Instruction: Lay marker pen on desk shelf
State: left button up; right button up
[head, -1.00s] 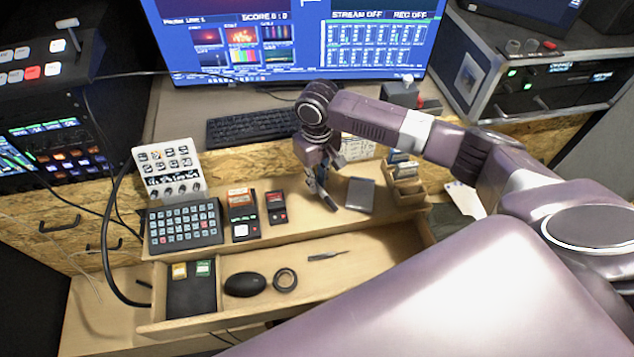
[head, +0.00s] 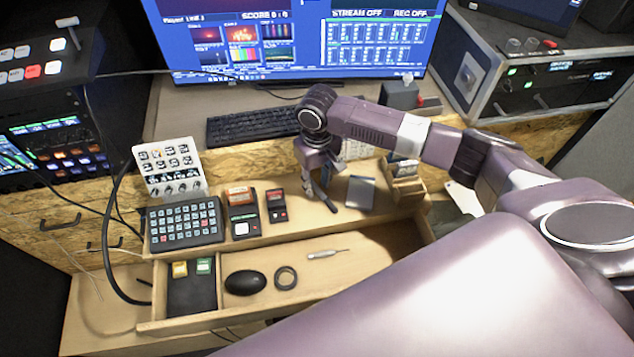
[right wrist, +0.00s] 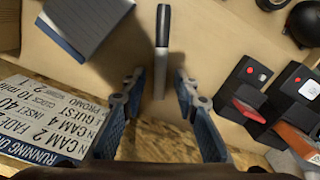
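The marker pen (right wrist: 162,40) has a black end and a pale grey body. In the right wrist view it lies on the wooden desk shelf (right wrist: 190,60), between a grey pad and card readers. In the head view the marker (head: 326,200) shows as a thin dark shape near the shelf's front edge (head: 300,230). My right gripper (right wrist: 158,82) is open, with one finger on each side of the marker's near end and a gap to each. It also shows low over the shelf in the head view (head: 318,186). My left gripper is not in view.
The grey pad (head: 360,193) lies right of the marker; card readers (head: 276,205) and a keypad (head: 185,222) stand left. Below is an open drawer (head: 375,258) with a black mouse (head: 245,283), a ring (head: 286,278) and a slim tool (head: 327,254). A keyboard (head: 253,126) is behind.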

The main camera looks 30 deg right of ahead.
aim_at(317, 187)
notch_tip(317, 187, up, 12)
jog(key=b, duration=0.1)
dwell(0.4)
